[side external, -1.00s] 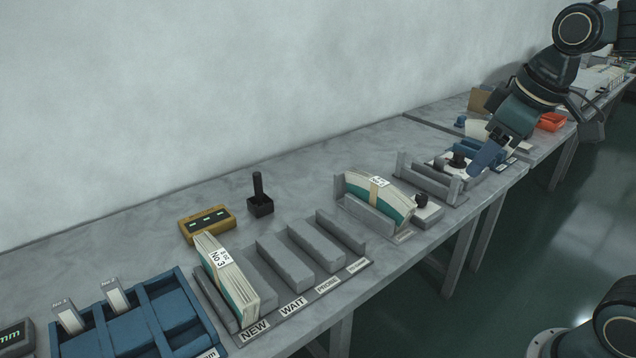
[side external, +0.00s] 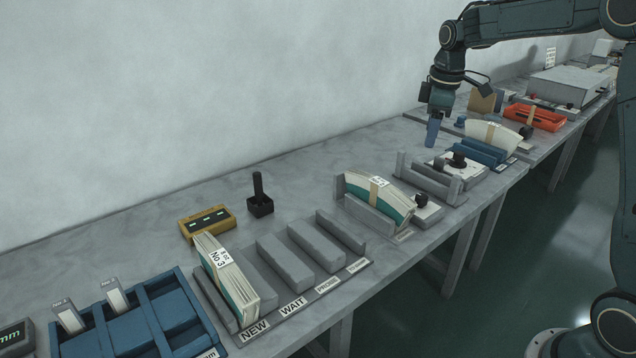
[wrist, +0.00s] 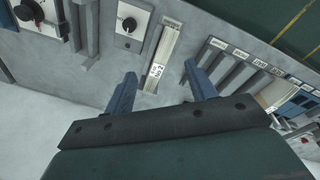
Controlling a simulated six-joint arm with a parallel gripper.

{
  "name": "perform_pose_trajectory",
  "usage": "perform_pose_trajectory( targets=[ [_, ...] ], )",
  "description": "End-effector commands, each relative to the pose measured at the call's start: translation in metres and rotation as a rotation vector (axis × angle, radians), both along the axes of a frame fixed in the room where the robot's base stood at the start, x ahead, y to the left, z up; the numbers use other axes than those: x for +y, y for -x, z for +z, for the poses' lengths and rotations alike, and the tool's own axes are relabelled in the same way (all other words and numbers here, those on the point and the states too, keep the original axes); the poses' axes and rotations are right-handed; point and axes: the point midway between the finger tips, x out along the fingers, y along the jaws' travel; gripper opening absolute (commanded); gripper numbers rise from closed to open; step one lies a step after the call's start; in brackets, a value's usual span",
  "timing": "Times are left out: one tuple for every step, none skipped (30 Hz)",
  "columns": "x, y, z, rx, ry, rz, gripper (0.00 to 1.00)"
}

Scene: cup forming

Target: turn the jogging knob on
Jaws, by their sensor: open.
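Several dark knobs show, and I cannot read which is the jogging knob. One small black knob (side external: 421,200) sits on a grey box at the end of the holder with a banded paper stack (side external: 378,194). A larger black knob (side external: 457,160) sits on a white box farther along. In the wrist view the small knob (wrist: 129,24) shows on a pale plate, and the larger knob (wrist: 25,12) at the top left. My gripper (side external: 431,134) points down above the bench behind the white box, touching no knob. In the wrist view its blue fingers (wrist: 160,70) are apart and empty.
Grey upright plates (side external: 428,178) stand between the two knobs. A blue holder with paper (side external: 490,140) and an orange tray (side external: 538,117) lie farther right. A labelled grey rack (side external: 290,262) and blue tray (side external: 130,325) are at the left. The bench's back strip is mostly clear.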

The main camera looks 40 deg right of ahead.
Motion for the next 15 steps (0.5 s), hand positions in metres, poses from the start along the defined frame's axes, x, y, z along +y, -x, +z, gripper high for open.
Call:
perform_pose_trajectory(
  targets=[
    [-0.011,-0.008,-0.010,0.016,-0.002,0.016,0.56],
    [-0.016,-0.011,-0.015,0.024,-0.003,0.026,0.56],
    [-0.024,-0.016,-0.022,0.035,-0.005,0.042,0.56],
    [-0.029,-0.020,-0.028,0.043,-0.006,0.055,0.56],
    [-0.035,-0.023,-0.033,0.050,-0.007,0.067,0.56],
    [-0.043,-0.027,-0.041,0.059,-0.009,0.082,0.56],
    [-0.048,-0.031,-0.047,0.067,-0.011,0.094,0.56],
    [-0.054,-0.033,-0.053,0.075,-0.013,0.107,0.56],
    [-0.061,-0.037,-0.060,0.084,-0.015,0.121,0.56],
    [-0.066,-0.039,-0.066,0.090,-0.017,0.132,0.56],
    [-0.071,-0.041,-0.071,0.096,-0.020,0.143,0.56],
    [-0.077,-0.043,-0.078,0.102,-0.023,0.156,0.56],
    [-0.081,-0.045,-0.083,0.107,-0.024,0.165,0.56],
    [-0.085,-0.046,-0.087,0.111,-0.025,0.172,0.56],
    [-0.089,-0.047,-0.092,0.116,-0.028,0.183,0.56]
  ],
)
